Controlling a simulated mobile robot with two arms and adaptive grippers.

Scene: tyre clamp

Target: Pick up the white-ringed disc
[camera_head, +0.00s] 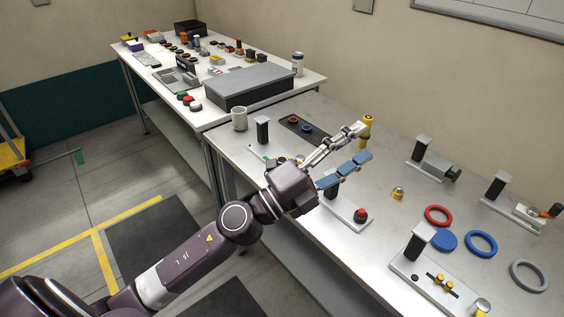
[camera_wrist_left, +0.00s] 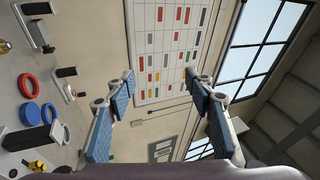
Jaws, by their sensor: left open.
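I cannot clearly make out a white-ringed disc in either view. The closest match is a pale grey ring (camera_head: 529,276) lying flat at the right of the near table, with the table showing through its middle. A solid blue disc (camera_head: 444,240) lies between a red ring (camera_head: 438,215) and a blue ring (camera_head: 481,244). My left gripper (camera_head: 362,142) is open and empty above the table, well to the left of these. In the left wrist view my open gripper (camera_wrist_left: 160,82) faces the wall. My right gripper is out of view.
A black plate (camera_head: 318,136) with small red and blue round parts lies behind my gripper. A yellow cylinder (camera_head: 367,136) stands by my fingertips. Fixtures with dark posts (camera_head: 411,248) stand around the rings. A second table (camera_head: 217,117) with a grey case (camera_head: 250,84) stands farther back.

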